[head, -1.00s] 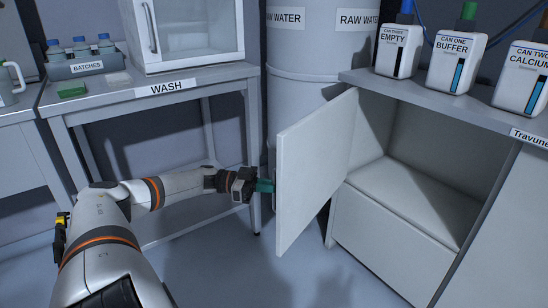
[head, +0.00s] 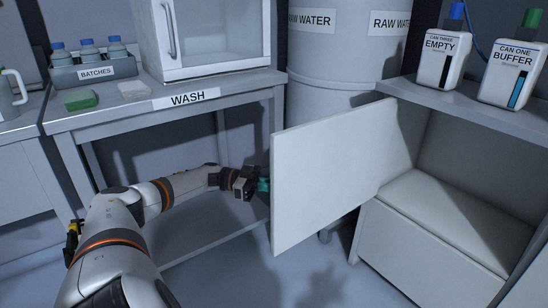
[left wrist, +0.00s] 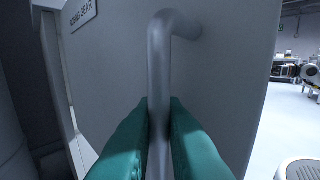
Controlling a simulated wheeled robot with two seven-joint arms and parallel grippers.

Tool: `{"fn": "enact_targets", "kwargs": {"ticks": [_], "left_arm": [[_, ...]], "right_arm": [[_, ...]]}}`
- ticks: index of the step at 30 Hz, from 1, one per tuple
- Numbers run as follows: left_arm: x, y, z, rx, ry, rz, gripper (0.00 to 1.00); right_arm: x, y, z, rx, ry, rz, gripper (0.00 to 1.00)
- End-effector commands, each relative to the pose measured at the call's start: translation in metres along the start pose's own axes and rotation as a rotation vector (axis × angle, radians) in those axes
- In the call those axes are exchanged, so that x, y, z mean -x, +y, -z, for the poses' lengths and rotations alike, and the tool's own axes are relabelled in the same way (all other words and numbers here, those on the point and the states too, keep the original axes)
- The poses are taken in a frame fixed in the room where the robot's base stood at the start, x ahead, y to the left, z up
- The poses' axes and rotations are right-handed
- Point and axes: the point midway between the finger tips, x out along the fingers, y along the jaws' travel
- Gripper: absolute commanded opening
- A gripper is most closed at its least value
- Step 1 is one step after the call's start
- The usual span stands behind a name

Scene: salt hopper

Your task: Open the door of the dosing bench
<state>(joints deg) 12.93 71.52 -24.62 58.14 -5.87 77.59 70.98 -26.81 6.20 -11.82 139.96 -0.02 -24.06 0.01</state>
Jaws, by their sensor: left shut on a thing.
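The dosing bench door (head: 325,172) stands swung open, its inner face toward me in the head view. The dosing bench (head: 470,110) shows an open, empty-looking compartment with a pale floor (head: 440,208). In the left wrist view, the door's outer face (left wrist: 225,65) bears a label, partly readable as "...SING GEAR" (left wrist: 84,14). My left gripper (head: 264,184) is at the door's free edge. In the left wrist view its green fingers (left wrist: 158,130) are shut on the grey bar handle (left wrist: 159,65). The handle is hidden behind the door in the head view. My right gripper is not in view.
The wash table (head: 135,110) stands at left with a bottle rack (head: 82,75), a green block (head: 81,99) and a white cabinet (head: 205,70). A raw water tank (head: 335,75) stands behind the door. Cans (head: 440,60) stand on the bench top.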

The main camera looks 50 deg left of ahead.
Motion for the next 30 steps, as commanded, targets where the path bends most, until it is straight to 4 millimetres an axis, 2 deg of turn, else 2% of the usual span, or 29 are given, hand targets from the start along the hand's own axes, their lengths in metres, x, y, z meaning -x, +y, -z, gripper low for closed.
{"fn": "enact_targets", "kwargs": {"ticks": [8, 9, 20, 23, 30], "left_arm": [[0.000, 0.001, 0.000, 0.000, 0.001, -0.003, 0.00], [0.000, 0.001, 0.000, 0.000, 0.001, -0.003, 0.16], [0.005, 0.001, 0.000, 0.000, 0.001, -0.002, 0.16], [0.018, 0.001, 0.000, 0.000, 0.004, -0.004, 0.16], [0.070, 0.002, 0.001, -0.002, 0.002, -0.006, 0.16]], "right_arm": [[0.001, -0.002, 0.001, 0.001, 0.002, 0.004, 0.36], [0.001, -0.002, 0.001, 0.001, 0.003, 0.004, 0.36], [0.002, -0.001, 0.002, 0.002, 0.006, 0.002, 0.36], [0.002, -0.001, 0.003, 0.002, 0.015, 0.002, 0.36], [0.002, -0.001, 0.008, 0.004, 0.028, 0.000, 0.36]]}}
